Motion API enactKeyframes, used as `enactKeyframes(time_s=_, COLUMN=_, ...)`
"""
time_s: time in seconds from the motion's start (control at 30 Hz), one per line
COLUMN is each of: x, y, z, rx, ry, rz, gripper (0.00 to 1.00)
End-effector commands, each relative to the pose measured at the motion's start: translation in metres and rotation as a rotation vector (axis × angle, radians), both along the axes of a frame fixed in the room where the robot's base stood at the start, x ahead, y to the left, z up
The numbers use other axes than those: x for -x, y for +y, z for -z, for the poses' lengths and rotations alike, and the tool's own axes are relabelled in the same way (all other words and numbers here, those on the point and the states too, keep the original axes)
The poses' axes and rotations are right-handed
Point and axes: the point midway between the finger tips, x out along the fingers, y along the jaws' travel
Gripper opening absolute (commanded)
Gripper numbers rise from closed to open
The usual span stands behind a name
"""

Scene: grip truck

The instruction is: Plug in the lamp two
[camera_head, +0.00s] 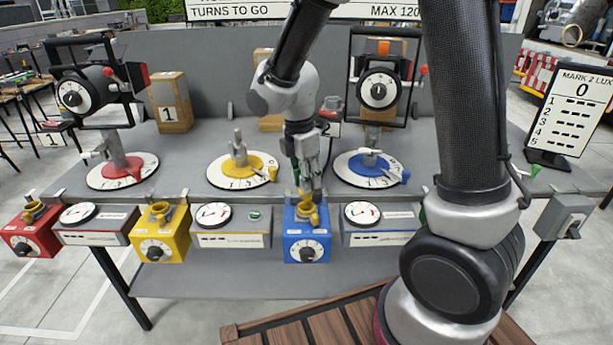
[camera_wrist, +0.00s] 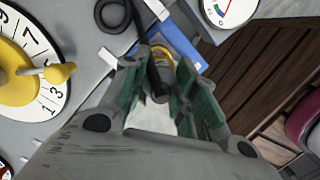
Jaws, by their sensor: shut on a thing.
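My gripper (camera_head: 309,165) is above the blue box (camera_head: 307,247) at the front edge of the bench. In the wrist view its green fingers (camera_wrist: 160,95) are shut on a dark cylindrical plug (camera_wrist: 160,75). The plug points at the yellow socket (camera_head: 305,207) on the blue box; I cannot tell how deep it sits. A black cable (camera_wrist: 112,14) loops beside it. One lamp (camera_head: 378,90) stands on the blue dial base (camera_head: 350,165). Another lamp (camera_head: 75,93) stands on the red dial base (camera_head: 123,178). No number two is legible on either lamp.
A yellow dial base (camera_head: 232,180) without a lamp is left of my gripper. A red box (camera_head: 30,238) and a yellow box (camera_head: 160,243) with sockets line the front edge, with meters between. A scoreboard (camera_head: 574,108) stands at right. A wooden platform (camera_head: 310,320) lies below.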

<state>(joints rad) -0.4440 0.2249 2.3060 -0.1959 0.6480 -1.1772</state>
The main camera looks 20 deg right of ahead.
Motion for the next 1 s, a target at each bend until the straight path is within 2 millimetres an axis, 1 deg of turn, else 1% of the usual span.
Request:
enactKeyframes(time_s=0.27, x=-0.0001, y=0.0001, z=0.0004, rx=0.000, ry=0.000, rz=0.000, gripper=0.02)
enactKeyframes(time_s=0.63, x=0.0000, y=0.0000, z=0.0093, rx=0.000, ry=0.000, rz=0.000, gripper=0.02)
enactKeyframes(time_s=1.0, x=-0.0001, y=0.0000, z=0.0093, rx=0.000, ry=0.000, rz=0.000, gripper=0.02)
